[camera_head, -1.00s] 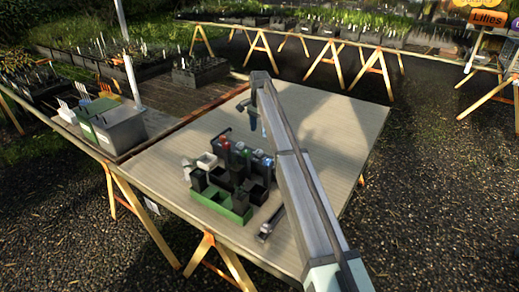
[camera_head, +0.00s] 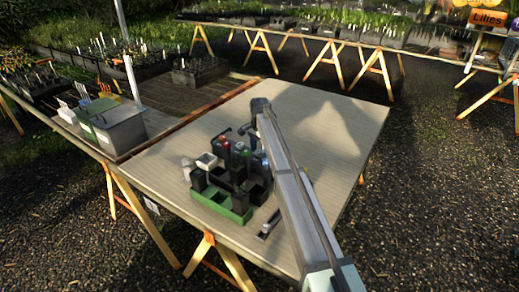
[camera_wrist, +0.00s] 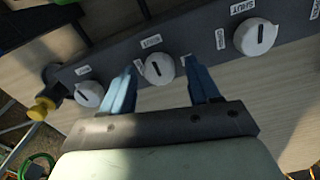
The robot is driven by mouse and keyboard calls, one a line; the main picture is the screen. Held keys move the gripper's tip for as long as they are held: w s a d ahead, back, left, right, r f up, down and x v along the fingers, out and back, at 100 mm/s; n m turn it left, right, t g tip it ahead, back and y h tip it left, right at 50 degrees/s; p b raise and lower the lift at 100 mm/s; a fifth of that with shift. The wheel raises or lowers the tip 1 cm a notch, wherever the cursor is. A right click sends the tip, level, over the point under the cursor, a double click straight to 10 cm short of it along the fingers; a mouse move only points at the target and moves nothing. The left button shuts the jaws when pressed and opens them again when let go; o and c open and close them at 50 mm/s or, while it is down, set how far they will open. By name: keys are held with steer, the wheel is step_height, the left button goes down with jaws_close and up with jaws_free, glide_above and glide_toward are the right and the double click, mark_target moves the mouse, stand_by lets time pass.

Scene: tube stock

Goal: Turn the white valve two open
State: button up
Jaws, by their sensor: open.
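In the wrist view, a dark panel (camera_wrist: 205,42) carries a row of three white round knobs with dark pointer slots. The middle white knob (camera_wrist: 158,69) sits between the blue fingers of my gripper (camera_wrist: 159,66), which is open, one finger on each side. Contact with the knob cannot be told. Its pointer slot is nearly upright, slightly tilted. A left white knob (camera_wrist: 89,94) and a right white knob (camera_wrist: 255,36) flank it. "SHUT" reads near the right knob; labels by the middle knob are too blurred to read surely. In the head view my arm hides the gripper and knobs.
A yellow-and-black fitting (camera_wrist: 42,108) is at the panel's left end, with a green hose (camera_wrist: 40,160) below. The table's back right is clear.

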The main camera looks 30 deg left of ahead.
steer(key=c, duration=1)
steer(key=shift+c, duration=0.2)
steer(key=shift+n, duration=0.3)
steer(key=n, duration=0.3)
steer(key=shift+a+n, duration=0.1)
steer(key=shift+n, duration=0.2)
steer(key=n, duration=0.4)
steer(key=shift+n, duration=0.3)
steer(key=n, duration=0.4)
steer(key=shift+s+a+n, duration=0.1)
steer(key=shift+n, duration=2.4)
